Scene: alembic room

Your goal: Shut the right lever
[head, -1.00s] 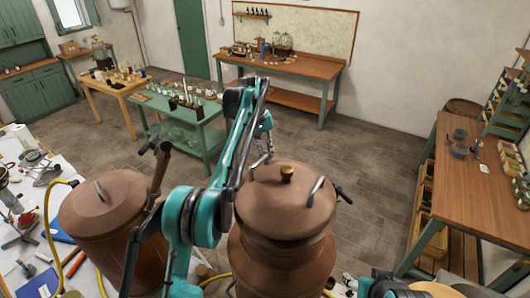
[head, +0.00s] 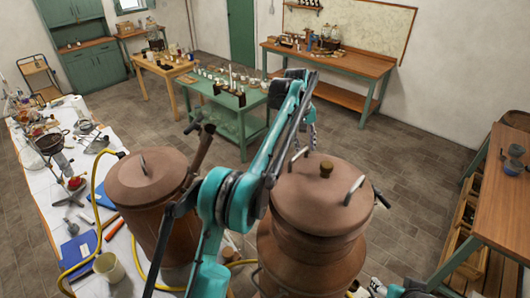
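A white-topped bench (head: 70,215) with a yellow hose (head: 98,205), a mug (head: 109,267) and tools lies at left. A green table (head: 228,112) with small vessels stands behind. A wooden workbench (head: 505,215) is at right. The floor between is clear.

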